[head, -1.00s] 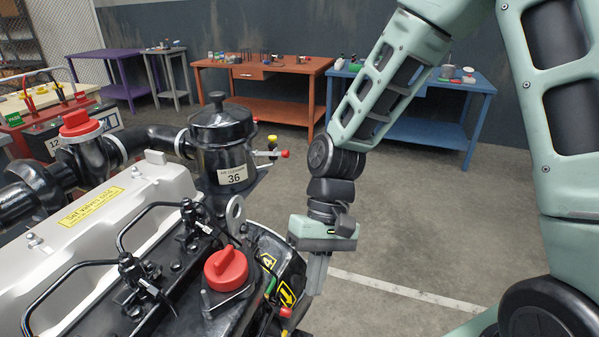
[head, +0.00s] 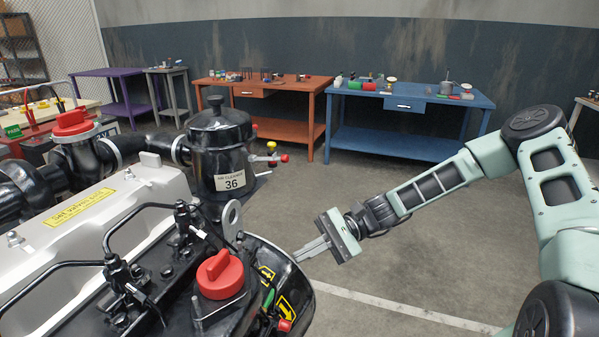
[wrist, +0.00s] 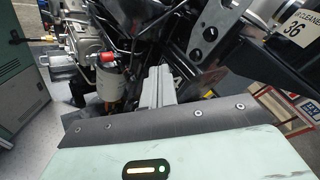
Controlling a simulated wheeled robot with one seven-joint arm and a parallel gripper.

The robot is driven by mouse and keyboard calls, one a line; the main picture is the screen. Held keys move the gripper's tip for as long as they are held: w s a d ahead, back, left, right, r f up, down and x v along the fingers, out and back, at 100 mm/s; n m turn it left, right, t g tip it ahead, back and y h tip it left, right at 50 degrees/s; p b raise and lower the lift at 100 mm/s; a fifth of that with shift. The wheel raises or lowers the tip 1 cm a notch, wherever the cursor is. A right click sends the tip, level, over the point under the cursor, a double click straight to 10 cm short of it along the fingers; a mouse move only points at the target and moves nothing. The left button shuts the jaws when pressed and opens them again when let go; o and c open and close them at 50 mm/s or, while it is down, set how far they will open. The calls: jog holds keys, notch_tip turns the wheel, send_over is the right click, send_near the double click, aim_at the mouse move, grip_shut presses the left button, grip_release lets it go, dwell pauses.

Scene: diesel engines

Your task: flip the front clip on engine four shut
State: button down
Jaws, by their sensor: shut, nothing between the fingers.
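The engine (head: 190,290) fills the left of the head view, with a yellow "4" label (head: 266,272) on its near right side. Its black air cleaner canister (head: 220,145) carries a tag marked 36. Small levers with red and yellow tips (head: 284,158) stick out right of the canister; I cannot tell which part is the front clip. My gripper (head: 298,256) is shut and empty, pointing left at the engine's right side, below the canister. In the wrist view, my shut fingers (wrist: 158,75) point toward dark engine parts; the tag marked 36 (wrist: 296,28) shows at upper right.
A red filler cap (head: 219,272) stands on the engine, with a lifting eye (head: 230,214) behind it. An orange bench (head: 265,130) and a blue bench (head: 410,145) stand along the back wall. The floor (head: 350,185) between them and the engine is clear.

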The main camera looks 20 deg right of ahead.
jog(key=w+d+r+m+t+y, duration=0.2)
jog(key=w+d+m+t, duration=0.1)
jog(key=w+d+t, duration=0.1)
jog(key=w+d+r+m+t+y, duration=0.3)
jog(key=w+d+m+t, duration=0.1)
jog(key=d, duration=0.5)
jog(key=w+t+b, duration=0.1)
jog(key=t, duration=0.1)
jog(key=shift+d+r+t+y, duration=0.25)
jog(key=shift+t+y, duration=0.05)
jog(key=shift+a, duration=0.1)
jog(key=p, duration=0.3)
send_near(277, 159)
jog(key=w+a+f, duration=0.1)
jog(key=w+a, duration=0.1)
jog(key=w, duration=0.1)
jog(key=shift+s+a+r+p, duration=0.25)
jog(key=shift+a+r+p, duration=0.2)
jog(key=shift+r, duration=0.2)
jog(key=shift+s+a+r+p, duration=0.25)
jog(key=shift+a+r+p, duration=0.15)
jog(key=shift+r, duration=0.25)
jog(key=shift+r, duration=0.1)
